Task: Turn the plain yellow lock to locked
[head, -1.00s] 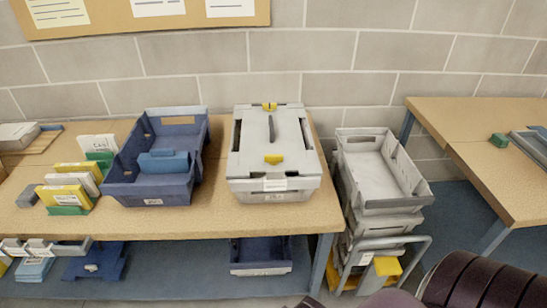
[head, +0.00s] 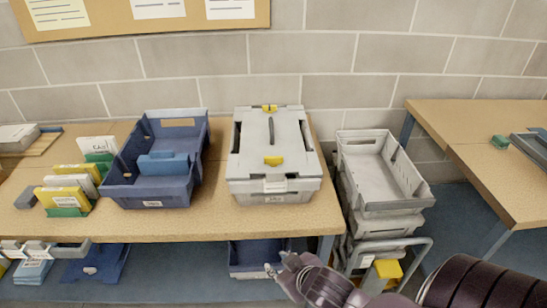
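A grey lidded crate (head: 247,150) stands on the wooden table. A plain yellow lock (head: 273,160) sits near the front of its lid. A second yellow lock (head: 269,108) at the back edge carries a dark mark. A dark slot or handle (head: 271,130) lies between them. I cannot tell from here whether the plain lock is locked. My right gripper (head: 276,268) is low in front of the table's front edge, apart from the crate. It is small in the picture, and I cannot tell whether its fingers are open. My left gripper is not in view.
A blue crate (head: 122,188) stands left of the grey crate, with yellow and white boxes (head: 62,197) further left. Stacked grey crates on a cart (head: 372,207) stand right of the table. A blue bin (head: 246,260) is on the lower shelf.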

